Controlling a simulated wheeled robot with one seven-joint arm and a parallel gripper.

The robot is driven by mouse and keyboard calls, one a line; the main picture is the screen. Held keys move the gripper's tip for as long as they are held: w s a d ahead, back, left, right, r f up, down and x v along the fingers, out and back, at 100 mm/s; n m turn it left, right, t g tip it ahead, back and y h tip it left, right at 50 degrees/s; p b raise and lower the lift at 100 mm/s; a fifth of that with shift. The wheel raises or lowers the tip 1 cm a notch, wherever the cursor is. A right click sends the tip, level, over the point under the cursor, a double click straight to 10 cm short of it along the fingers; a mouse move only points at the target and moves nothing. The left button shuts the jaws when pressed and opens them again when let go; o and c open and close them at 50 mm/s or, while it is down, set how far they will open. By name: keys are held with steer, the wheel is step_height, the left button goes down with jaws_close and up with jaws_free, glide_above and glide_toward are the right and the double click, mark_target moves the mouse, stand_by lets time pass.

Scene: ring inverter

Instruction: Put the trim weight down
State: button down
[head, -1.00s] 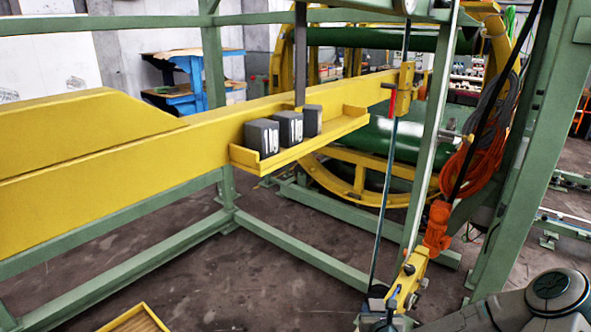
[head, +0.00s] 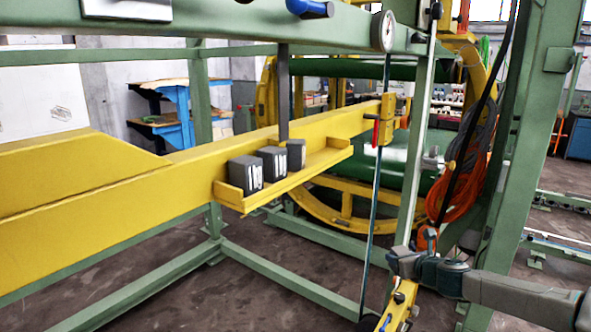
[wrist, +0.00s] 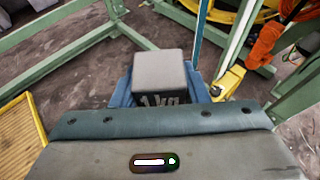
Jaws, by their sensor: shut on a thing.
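My gripper (wrist: 160,88) has its blue fingers on either side of a grey block marked 1 kg, the trim weight (wrist: 160,70), and is shut on it. In the head view my gripper (head: 402,262) is at the lower right, in front of a green post, and the held weight cannot be made out there. Three more dark 1 kg weights, left (head: 246,174), middle (head: 273,162) and right (head: 296,154), stand in a row on a yellow tray (head: 328,160) on the yellow beam. The tray's right part is bare. My gripper is to the right of the tray and lower.
The yellow beam (head: 100,200) crosses the green frame (head: 290,283). A yellow-rimmed slatted crate (wrist: 22,125) is on the floor at the wrist view's left. A thin upright rod (head: 375,215) and orange cable coils (head: 465,185) are near my arm. A dark upright bar (head: 283,95) hangs behind the weights.

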steer(key=s+a+r+n+g+y, duration=0.1)
steer(key=a+r+n+y, duration=0.1)
steer(key=r, duration=0.8)
steer(key=s+a+r+n+g+y, duration=0.1)
steer(key=a+r+n+y, duration=0.1)
steer(key=r, duration=0.8)
steer(key=n+g+y, duration=0.3)
steer(key=n, duration=0.1)
glide_toward(302, 131)
steer(key=s+d+f, duration=0.2)
steer(key=s+d, duration=0.4)
steer(key=d, duration=0.4)
steer(key=w+a+p, duration=0.2)
steer(key=w+a, duration=0.1)
steer(key=a, duration=0.2)
steer(key=w+a+p, duration=0.2)
steer(key=w+a, duration=0.1)
steer(key=a, duration=0.1)
steer(key=w+a+p, duration=0.2)
steer(key=w+a, duration=0.1)
steer(key=a, duration=0.2)
steer(key=shift+w+a+f, duration=0.1)
steer(key=shift+w+a, duration=0.15)
steer(key=shift+a, duration=0.05)
steer(key=shift+f, duration=1.8)
